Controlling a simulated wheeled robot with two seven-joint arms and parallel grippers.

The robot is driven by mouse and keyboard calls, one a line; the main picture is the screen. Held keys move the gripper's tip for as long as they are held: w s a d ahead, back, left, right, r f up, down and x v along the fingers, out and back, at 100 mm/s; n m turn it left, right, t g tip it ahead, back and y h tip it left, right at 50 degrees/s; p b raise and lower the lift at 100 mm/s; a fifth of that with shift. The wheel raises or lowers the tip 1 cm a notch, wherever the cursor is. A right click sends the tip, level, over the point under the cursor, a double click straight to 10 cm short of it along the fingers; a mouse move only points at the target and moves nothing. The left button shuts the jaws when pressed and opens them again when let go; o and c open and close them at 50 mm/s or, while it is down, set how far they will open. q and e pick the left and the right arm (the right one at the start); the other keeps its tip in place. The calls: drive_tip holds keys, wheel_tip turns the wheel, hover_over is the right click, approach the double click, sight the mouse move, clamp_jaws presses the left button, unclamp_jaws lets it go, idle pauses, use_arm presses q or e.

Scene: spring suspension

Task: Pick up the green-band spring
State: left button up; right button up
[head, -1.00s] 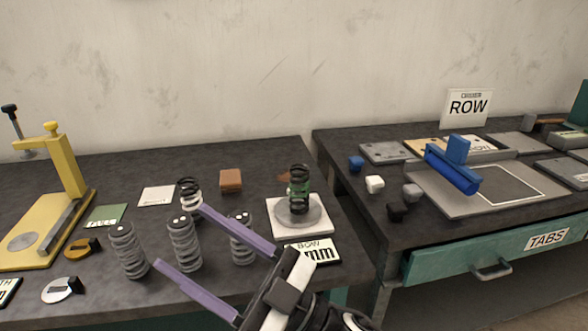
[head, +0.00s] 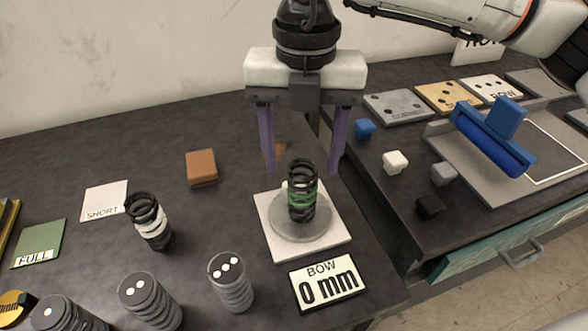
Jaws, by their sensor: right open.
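The green-band spring (head: 302,198) is a black coil with a green band round its middle. It stands upright on a round grey disc (head: 300,224) on a white square plate (head: 268,232). My right gripper (head: 302,172) points down with its two purple fingers wide apart. My left gripper is out of view.
A "BOW 0 mm" sign (head: 327,283) lies before the plate. A brown block (head: 201,168) lies behind. The right table holds small blocks (head: 395,162) and a blue roller (head: 487,142).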

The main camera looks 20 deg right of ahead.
sight(303, 169)
drive_tip(key=shift+w+d+f, duration=0.2)
drive_tip(key=shift+f, duration=0.1)
wheel_tip(303, 169, down, 4)
drive_tip(key=shift+f, duration=0.1)
wheel_tip(303, 169, down, 4)
drive_tip(key=shift+w+d+f+p, duration=0.1)
drive_tip(key=shift+p, duration=0.65)
drive_tip(key=shift+f, duration=0.55)
drive_tip(key=c, duration=1.3)
drive_tip(key=shift+w, duration=0.1)
